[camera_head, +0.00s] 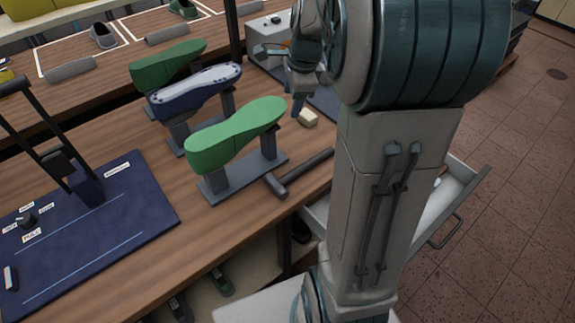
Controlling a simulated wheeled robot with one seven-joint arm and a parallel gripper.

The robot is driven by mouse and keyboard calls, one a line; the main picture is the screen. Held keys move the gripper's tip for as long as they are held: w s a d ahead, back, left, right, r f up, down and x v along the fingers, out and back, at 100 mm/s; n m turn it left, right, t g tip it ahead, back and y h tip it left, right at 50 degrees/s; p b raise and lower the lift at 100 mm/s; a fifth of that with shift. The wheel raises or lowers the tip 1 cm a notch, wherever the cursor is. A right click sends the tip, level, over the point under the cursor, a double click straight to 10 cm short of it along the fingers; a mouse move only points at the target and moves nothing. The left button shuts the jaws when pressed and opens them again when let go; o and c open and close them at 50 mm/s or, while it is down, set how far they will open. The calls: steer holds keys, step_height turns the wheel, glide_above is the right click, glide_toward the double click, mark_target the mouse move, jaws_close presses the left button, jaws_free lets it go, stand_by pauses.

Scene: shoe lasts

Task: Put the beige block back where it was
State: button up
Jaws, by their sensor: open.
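A small beige block (307,117) lies on the wooden table, just right of the light green shoe last. My gripper (298,105) is above and slightly left of the block, with its fingers pointing down. The gripper is open, and its fingers are small and partly hard to make out in this view. The block appears to rest on the table, apart from the fingers. My arm covers the area to the right of the block.
A light green last (238,136), a blue last (196,90) and a dark green last (168,64) stand on grey supports. A dark hammer-like tool (300,173) lies in front. A blue panel (88,235) is at left. A drawer (452,200) stands open at right.

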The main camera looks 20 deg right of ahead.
steer(key=s+a+n, duration=0.5)
steer(key=s+n, duration=0.5)
steer(key=s+a+n, duration=0.5)
steer(key=s+n, duration=0.5)
steer(key=shift+s+h, duration=0.2)
steer(key=shift+h, duration=0.2)
steer(key=shift+f, duration=0.1)
